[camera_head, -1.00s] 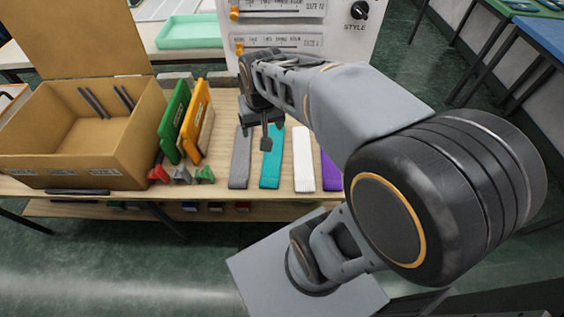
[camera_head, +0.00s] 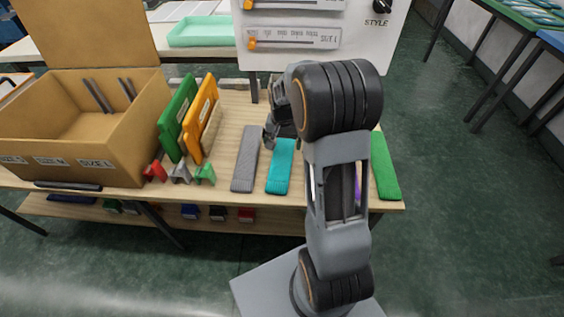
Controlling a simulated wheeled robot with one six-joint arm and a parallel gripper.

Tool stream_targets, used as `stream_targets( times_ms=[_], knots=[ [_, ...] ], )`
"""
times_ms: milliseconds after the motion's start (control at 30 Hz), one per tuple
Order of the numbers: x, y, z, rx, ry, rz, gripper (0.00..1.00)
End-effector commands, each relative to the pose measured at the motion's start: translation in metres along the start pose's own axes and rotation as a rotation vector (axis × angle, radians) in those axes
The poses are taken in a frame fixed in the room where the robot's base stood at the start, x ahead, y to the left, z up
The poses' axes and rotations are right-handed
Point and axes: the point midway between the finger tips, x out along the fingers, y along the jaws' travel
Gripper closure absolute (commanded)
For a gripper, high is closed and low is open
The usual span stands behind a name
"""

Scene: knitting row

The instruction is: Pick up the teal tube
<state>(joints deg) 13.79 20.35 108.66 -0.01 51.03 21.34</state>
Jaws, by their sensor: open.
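The teal tube (camera_head: 281,166) lies flat on the wooden table, its length running away from me. It is between a grey tube on its left and my arm on its right. My gripper (camera_head: 270,134) is at the far end of the teal tube, slightly to its left. The gripper is open and partly hidden behind my own arm link. I cannot tell whether its fingers touch the tube or hang above it.
The grey tube (camera_head: 245,160) lies close on the left. A green tube (camera_head: 385,166) lies at the right; a purple tube (camera_head: 357,186) is mostly hidden by my arm. Green (camera_head: 177,118) and orange (camera_head: 201,117) panels stand beside a cardboard box (camera_head: 130,135). A machine (camera_head: 330,60) stands behind.

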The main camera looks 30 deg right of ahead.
Motion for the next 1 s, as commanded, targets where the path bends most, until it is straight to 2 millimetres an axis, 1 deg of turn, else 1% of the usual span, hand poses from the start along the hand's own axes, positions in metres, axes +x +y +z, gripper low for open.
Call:
stream_targets(
  times_ms=[33, 267, 367, 600, 700, 933, 1000],
  knots=[
    [0.005, 0.0, 0.0, 0.0, -0.001, 0.0, 0.0],
    [0.013, 0.0, 0.0, -0.001, 0.0, 0.0, 0.0],
    [0.021, 0.0, -0.001, -0.001, -0.002, 0.001, 0.0],
    [0.053, 0.0, -0.003, -0.001, -0.002, 0.001, 0.0],
    [0.061, 0.0, -0.003, -0.001, 0.0, 0.0, 0.0],
    [0.061, 0.0, -0.003, -0.001, 0.001, 0.0, 0.0],
    [0.061, 0.0, -0.003, -0.001, 0.001, 0.0, 0.07]
  ],
)
